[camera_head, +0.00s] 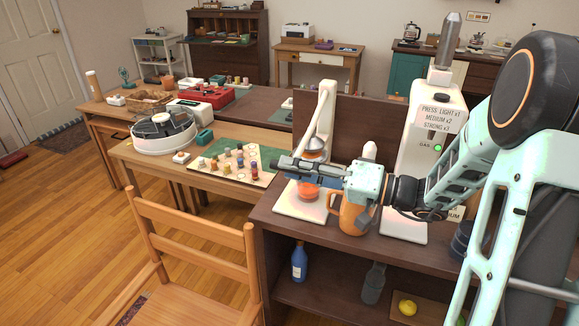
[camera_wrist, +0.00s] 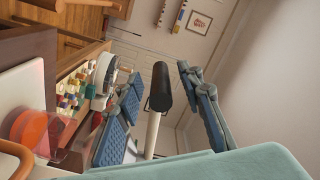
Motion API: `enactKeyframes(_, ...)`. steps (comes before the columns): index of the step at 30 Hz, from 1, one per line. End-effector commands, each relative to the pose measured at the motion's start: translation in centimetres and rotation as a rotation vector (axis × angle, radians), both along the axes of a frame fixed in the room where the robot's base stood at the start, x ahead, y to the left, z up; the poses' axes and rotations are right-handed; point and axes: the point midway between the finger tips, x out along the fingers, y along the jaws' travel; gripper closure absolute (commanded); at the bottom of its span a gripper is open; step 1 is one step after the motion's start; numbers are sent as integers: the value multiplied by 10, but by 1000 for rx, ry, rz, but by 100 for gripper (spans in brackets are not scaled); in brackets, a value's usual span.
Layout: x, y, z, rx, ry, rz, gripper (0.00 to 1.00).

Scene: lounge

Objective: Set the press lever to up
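The white press stands on the dark cabinet, with a tall column (camera_head: 325,108), a metal head (camera_head: 314,146) and an orange disc over its pale base (camera_head: 296,205). Its lever, a white rod with a black grip (camera_wrist: 159,88), shows in the wrist view between my two blue-padded fingers. My gripper (camera_head: 298,167) is open around the lever, with gaps on both sides of the grip. In the head view my gripper crosses in front of the press and hides most of the lever, so its exact angle is hard to tell.
An orange mug (camera_head: 354,214) stands just below my gripper, beside the press. A white gas dispenser (camera_head: 416,150) with a printed sign stands to the right. A wooden chair (camera_head: 196,225) is in front at left. A board with several coloured pieces (camera_head: 228,164) lies behind.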

Motion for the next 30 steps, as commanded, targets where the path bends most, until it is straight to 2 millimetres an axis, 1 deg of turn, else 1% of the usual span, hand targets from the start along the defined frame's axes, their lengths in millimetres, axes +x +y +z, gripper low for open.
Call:
enactKeyframes(1,2,6,0,-1,0,1,66)
enactKeyframes(6,5,13,0,-1,0,-1,66)
enactKeyframes(14,5,14,0,0,1,-1,67)
enactKeyframes(23,5,14,0,0,1,-1,100)
enactKeyframes(30,5,14,0,-2,1,-1,100)
